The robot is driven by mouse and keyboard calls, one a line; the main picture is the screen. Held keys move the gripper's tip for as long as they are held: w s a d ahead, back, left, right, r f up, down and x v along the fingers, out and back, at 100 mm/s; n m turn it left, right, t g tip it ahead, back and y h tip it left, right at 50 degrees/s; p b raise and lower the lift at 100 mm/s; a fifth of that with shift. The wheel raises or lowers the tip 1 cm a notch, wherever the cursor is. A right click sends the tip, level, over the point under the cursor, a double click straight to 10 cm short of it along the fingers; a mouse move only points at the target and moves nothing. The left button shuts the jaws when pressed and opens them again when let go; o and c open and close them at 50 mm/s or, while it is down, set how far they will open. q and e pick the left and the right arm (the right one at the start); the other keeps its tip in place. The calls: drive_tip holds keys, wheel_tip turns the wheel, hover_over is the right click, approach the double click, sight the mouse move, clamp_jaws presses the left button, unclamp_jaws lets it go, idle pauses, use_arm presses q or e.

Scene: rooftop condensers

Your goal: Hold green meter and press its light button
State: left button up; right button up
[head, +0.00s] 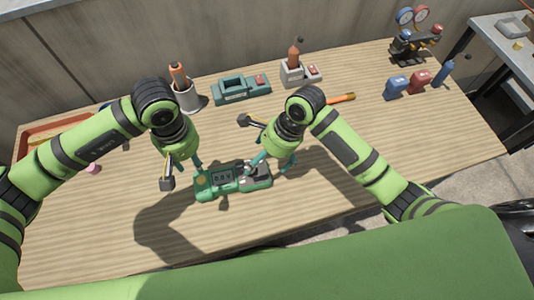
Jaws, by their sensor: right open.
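The green meter (228,187) lies on the wooden table near its front edge, in the middle of the head view. It has a small display, a round yellow part at its left end and a grey part towards its right. My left gripper (196,166) points down at the meter's left end; its fingers are mostly hidden by my arm, and whether they touch is unclear. My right gripper (272,166) is open over the meter's right end, one finger by the grey part and the other beyond the right edge. Which part is the light button is unclear.
At the back stand a cup with an orange-handled tool (184,96), a green tray (240,90) and a grey holder (292,75). Gauges (412,35) and blue and red items (419,81) are at the right. A red tray (50,130) is at the left. The front-left table is clear.

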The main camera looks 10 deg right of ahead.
sight(256, 172)
drive_tip(key=shift+x, duration=3.1)
use_arm(q)
drive_tip(key=shift+d, duration=0.1)
use_arm(e)
drive_tip(key=c, duration=1.5)
use_arm(q)
clamp_jaws()
use_arm(e)
drive_tip(key=shift+s, duration=0.1)
